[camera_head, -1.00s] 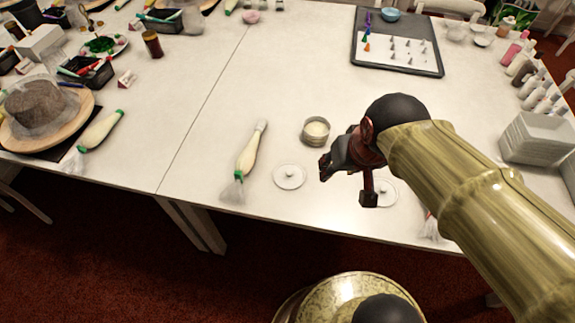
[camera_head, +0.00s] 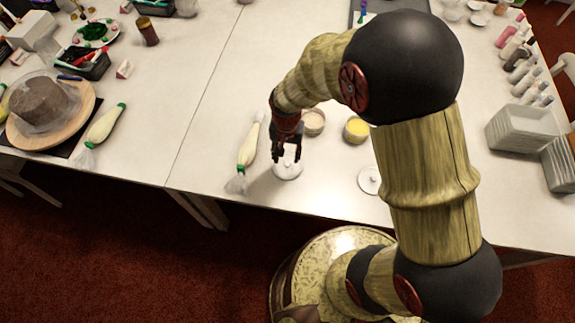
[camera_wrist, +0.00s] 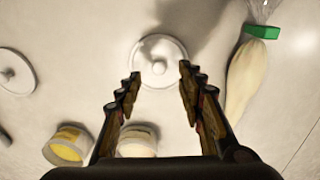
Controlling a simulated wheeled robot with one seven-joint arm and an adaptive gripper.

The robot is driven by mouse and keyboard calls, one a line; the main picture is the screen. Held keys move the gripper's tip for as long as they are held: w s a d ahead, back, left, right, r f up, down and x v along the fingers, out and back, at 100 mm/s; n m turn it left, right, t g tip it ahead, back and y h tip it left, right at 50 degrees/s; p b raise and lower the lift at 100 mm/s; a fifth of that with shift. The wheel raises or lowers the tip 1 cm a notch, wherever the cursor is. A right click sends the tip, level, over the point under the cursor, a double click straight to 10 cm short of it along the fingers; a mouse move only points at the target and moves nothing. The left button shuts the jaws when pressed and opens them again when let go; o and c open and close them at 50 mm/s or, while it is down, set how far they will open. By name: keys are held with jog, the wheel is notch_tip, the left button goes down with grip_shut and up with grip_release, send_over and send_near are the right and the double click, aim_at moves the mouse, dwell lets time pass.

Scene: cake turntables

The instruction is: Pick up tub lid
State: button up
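A round white tub lid (camera_head: 288,171) with a small knob lies flat on the table beneath my gripper (camera_head: 290,155). In the wrist view this lid (camera_wrist: 159,50) is straight ahead, with its knob between the lines of the two fingers. My gripper (camera_wrist: 157,78) is open and empty, its fingers apart and pointing down toward the lid. I cannot tell whether the fingertips touch the lid. A second white lid (camera_head: 370,180) lies to the right, partly hidden by my arm; it also shows at the left of the wrist view (camera_wrist: 14,72).
A tub with pale contents (camera_head: 313,122) and a tub with yellow contents (camera_head: 356,130) stand behind the lids. A piping bag (camera_head: 248,150) lies close left of the gripper. White trays (camera_head: 522,130) and bottles stand at the right. The table's front edge is near.

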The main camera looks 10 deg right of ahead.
aim_at(288, 164)
notch_tip(288, 164, down, 5)
jog(key=shift+w+d+b, duration=0.1)
jog(key=shift+d+b, duration=0.05)
jog(key=shift+b, duration=0.8)
jog(key=c, duration=0.8)
jog(key=shift+r, duration=0.15)
jog(key=shift+c, duration=0.3)
